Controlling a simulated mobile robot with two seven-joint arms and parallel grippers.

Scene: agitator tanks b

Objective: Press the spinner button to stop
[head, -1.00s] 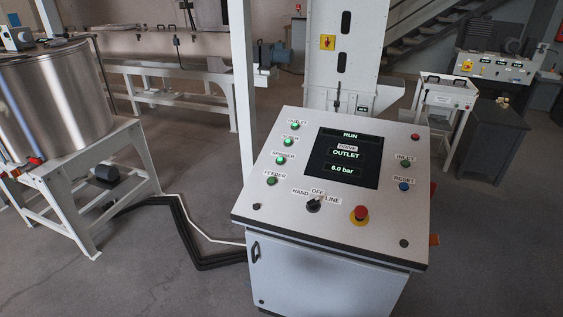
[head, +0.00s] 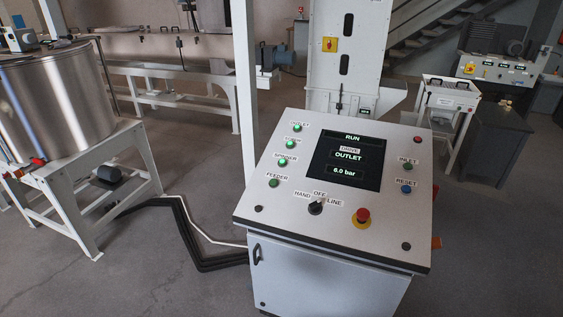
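The spinner button (head: 282,161) is a small round button on the left side of the sloped control panel (head: 245,206) in the head view. It glows bright green, with the SPINNER label just above it. The screen (head: 347,160) reads RUN, DRIVE OUTLET and 6.0 bar. Neither of my grippers is in view, and nothing touches the panel.
The outlet button (head: 297,128) and another green button (head: 290,144) are lit above; the feeder button (head: 274,183) is dark below. A rotary selector (head: 315,208) and red emergency stop (head: 362,215) sit lower. A steel tank (head: 50,100) stands left.

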